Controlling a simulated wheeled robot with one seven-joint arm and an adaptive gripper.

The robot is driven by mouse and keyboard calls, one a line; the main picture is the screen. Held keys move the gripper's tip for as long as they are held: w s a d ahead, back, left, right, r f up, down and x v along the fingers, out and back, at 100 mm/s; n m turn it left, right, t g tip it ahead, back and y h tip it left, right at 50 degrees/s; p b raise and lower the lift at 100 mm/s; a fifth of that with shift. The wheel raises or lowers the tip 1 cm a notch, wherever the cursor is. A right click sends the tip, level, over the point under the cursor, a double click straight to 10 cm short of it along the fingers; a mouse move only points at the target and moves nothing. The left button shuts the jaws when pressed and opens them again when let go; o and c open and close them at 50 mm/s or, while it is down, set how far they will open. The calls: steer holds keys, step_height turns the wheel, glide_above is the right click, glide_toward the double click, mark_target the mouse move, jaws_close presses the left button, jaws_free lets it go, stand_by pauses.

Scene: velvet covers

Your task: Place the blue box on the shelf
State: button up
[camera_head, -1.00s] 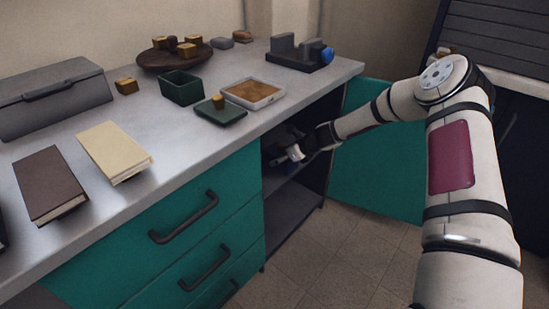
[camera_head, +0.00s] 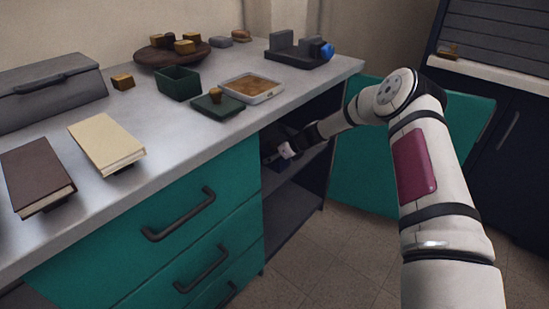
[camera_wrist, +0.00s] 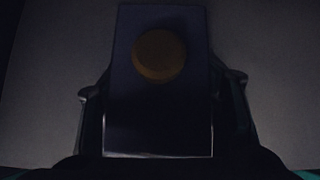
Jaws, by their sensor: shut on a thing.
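My gripper (camera_head: 284,152) is inside the open cabinet under the counter, at the level of the upper shelf (camera_head: 300,158). In the wrist view its two fingers sit on either side of a dark blue box (camera_wrist: 158,110) with a round orange-brown disc (camera_wrist: 158,55) on its face, and my gripper is shut on it. The view there is very dark. In the head view the box is mostly hidden by my gripper and the cabinet's shadow. I cannot tell whether the box touches the shelf.
A teal cabinet door (camera_head: 370,160) stands open right of the opening. The counter above (camera_head: 190,135) holds a white-rimmed tray (camera_head: 270,97), a green bin (camera_head: 178,84), books (camera_head: 105,140) and a grey case (camera_head: 50,90). The teal drawers (camera_head: 190,210) border the opening on the left.

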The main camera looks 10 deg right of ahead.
steer(key=o, duration=1.3)
steer(key=p+v, duration=0.3)
steer(key=v, duration=0.9)
steer(key=shift+p, duration=0.35)
steer(key=shift+s+d, duration=0.1)
